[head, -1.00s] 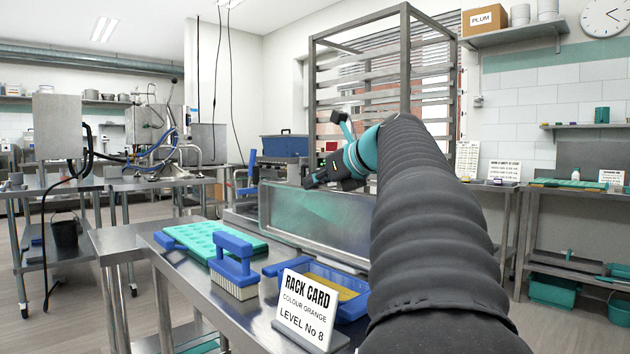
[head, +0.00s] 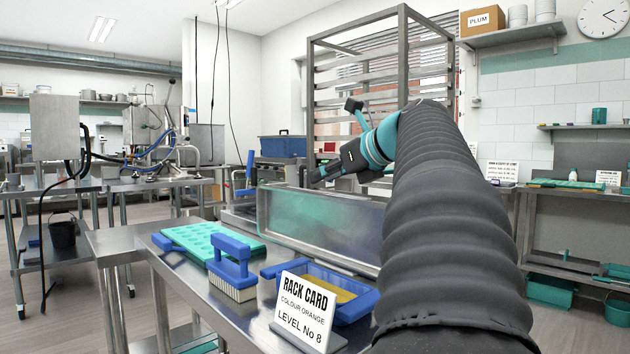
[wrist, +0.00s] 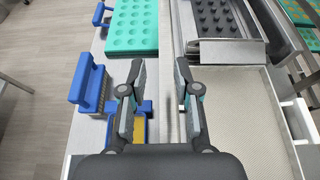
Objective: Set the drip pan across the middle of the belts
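My gripper (head: 328,172) is over the clear guard panel (head: 310,225) in the head view. In the wrist view its two fingers (wrist: 158,78) are spread apart with nothing between them. A pale textured belt (wrist: 235,110) lies to their right in the wrist view. A grey metal piece (wrist: 228,52) crosses its far end, beside a dark moulded tray (wrist: 215,18). A shallow blue pan (head: 368,301) with a yellow inside sits on the steel table; I cannot tell whether it or the metal piece is the drip pan. The left finger partly hides the blue pan in the wrist view.
A green mould tray (head: 212,240), a blue-handled brush (head: 232,270) and a rack card (head: 305,312) stand on the steel table (head: 190,290). A tall metal rack (head: 405,50) stands behind my arm. The guard panel forms an upright edge between table and belt.

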